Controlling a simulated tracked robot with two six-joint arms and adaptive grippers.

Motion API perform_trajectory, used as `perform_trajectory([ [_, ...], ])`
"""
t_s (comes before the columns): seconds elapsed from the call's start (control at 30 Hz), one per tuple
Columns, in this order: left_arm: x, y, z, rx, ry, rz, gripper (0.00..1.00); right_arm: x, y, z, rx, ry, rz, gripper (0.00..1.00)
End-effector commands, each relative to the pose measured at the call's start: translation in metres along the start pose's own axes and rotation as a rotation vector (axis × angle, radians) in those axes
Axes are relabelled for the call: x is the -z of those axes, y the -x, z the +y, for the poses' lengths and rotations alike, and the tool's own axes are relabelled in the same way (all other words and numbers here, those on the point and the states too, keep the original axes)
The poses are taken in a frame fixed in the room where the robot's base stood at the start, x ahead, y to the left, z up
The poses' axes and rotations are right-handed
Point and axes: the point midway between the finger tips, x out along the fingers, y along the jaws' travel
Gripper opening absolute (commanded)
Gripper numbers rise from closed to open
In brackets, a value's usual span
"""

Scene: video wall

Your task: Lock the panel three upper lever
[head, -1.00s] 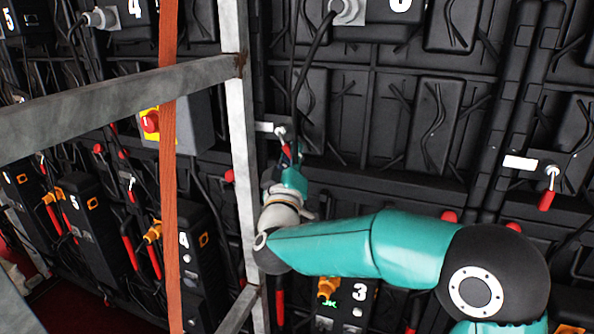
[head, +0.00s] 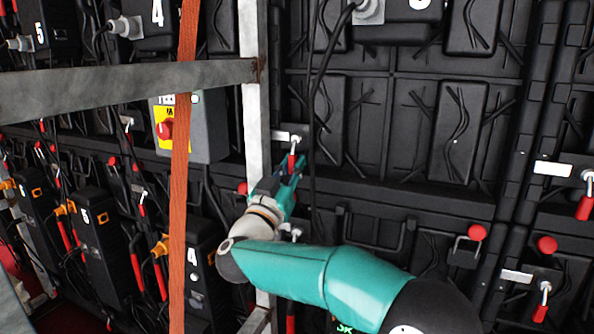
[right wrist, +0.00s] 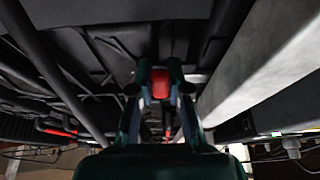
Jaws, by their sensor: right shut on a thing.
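The upper lever of panel three is a red handle (head: 292,161) hanging down from a silver pivot, just right of the grey metal post. A small white plate is beside the pivot. My right gripper (head: 288,172) reaches up to it from below and is shut on the handle. In the right wrist view the red handle end (right wrist: 160,84) sits between the two fingers of my right gripper (right wrist: 159,92). The fingers hide part of the handle in the head view. My left gripper is not in view.
A grey metal post (head: 252,110) stands close left of my right gripper, with a crossbar (head: 110,88) and an orange strap (head: 184,130). A black cable (head: 316,110) hangs just right of the lever. Other red levers (head: 584,207) are at the right.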

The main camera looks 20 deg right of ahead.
Motion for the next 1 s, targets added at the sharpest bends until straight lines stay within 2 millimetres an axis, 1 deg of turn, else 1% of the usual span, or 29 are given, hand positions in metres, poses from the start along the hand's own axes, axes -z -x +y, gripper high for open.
perform_trajectory([
  [0.03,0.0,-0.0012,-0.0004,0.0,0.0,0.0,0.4,-0.0051,0.0028,-0.0036,0.006,-0.001,-0.009,0.0],
  [0.47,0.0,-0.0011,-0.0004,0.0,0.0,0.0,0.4,-0.0037,0.0021,-0.0037,0.002,-0.011,-0.007,0.0],
  [0.5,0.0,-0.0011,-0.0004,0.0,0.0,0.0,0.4,-0.0036,0.0021,-0.0037,0.002,-0.011,-0.007,0.22],
  [0.63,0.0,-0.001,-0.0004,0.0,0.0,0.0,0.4,-0.0026,0.0016,-0.0029,0.0,-0.012,-0.005,0.43],
  [0.9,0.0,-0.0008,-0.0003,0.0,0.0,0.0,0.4,-0.0008,0.0004,-0.0013,-0.004,-0.013,-0.002,0.43],
  [1.0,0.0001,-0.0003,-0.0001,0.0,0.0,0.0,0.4,-0.0006,0.003,-0.0015,-0.004,-0.013,-0.002,0.43],
])
